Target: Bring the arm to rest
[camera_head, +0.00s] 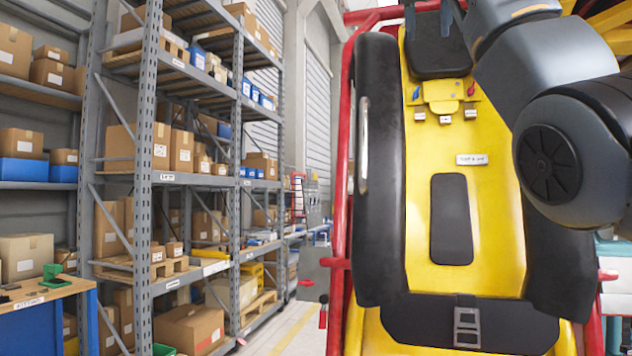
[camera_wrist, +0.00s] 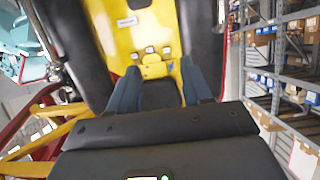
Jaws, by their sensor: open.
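My gripper (camera_wrist: 157,82) is open and empty in the wrist view. Its two blue-grey fingers stand apart, with the dark pad (camera_wrist: 160,95) of the yellow coaster seat seen between and beyond them. I cannot tell how far the fingertips are from the pad. In the head view my arm comes in at the right, over the right side of the seat (camera_head: 490,235), and reaches to the top edge. Most of my gripper is cut off or hidden there.
The seat has thick black side bolsters (camera_head: 380,170), a black buckle strap (camera_head: 468,325) and a red tube frame (camera_head: 341,190). Grey shelving (camera_head: 143,170) with boxes stands at the left, and a blue-sided bench (camera_head: 40,322) at the lower left. An aisle (camera_head: 285,328) runs between shelving and train.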

